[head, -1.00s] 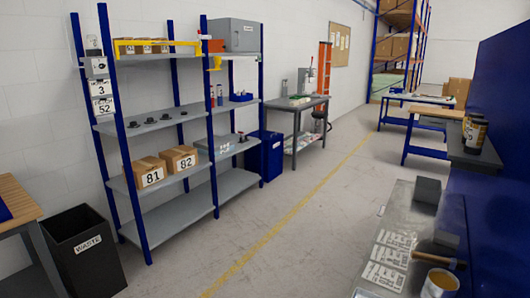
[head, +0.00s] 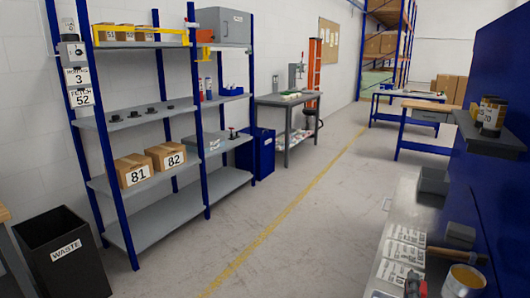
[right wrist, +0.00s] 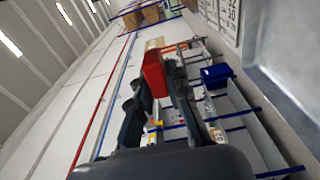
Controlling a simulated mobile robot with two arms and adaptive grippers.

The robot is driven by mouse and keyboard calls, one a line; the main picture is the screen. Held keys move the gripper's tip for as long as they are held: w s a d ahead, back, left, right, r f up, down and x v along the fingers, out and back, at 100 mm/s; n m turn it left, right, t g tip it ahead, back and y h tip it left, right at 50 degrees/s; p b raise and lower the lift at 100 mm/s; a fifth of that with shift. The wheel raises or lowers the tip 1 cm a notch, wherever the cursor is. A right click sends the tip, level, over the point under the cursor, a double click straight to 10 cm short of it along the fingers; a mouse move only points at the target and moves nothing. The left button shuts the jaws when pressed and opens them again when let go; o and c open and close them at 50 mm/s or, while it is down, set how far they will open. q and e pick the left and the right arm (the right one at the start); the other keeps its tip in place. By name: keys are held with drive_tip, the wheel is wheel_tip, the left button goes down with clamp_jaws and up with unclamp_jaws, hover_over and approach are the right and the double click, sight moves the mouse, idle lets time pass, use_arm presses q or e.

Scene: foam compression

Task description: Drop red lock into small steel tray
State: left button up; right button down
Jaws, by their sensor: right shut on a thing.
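The red lock (right wrist: 154,74) shows as a red block between the fingers of my right gripper in the right wrist view. The right gripper (right wrist: 158,92) is shut on it, and its dark fingers hide part of the lock. In the head view, a dark part of my right gripper (head: 415,284) shows at the bottom edge, over the front of the right-hand bench. I cannot clearly tell the small steel tray in either view. My left gripper is not in view.
The metal bench (head: 405,205) at right holds grey boxes (head: 433,182), printed sheets (head: 400,262), a hammer (head: 450,254) and an open tin (head: 464,281). A blue panel (head: 500,150) stands behind. Shelving (head: 125,123) and a waste bin (head: 65,255) are at left. The floor between is clear.

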wheel_tip(320, 180, down, 4)
drive_tip(key=b, duration=0.2)
drive_tip(key=shift+r+b, duration=0.1)
drive_tip(key=shift+b, duration=0.2)
drive_tip(key=c, duration=1.2)
unclamp_jaws()
drive_tip(key=v, duration=0.7)
drive_tip(key=shift+s+a, duration=0.1)
drive_tip(key=shift+s, duration=0.15)
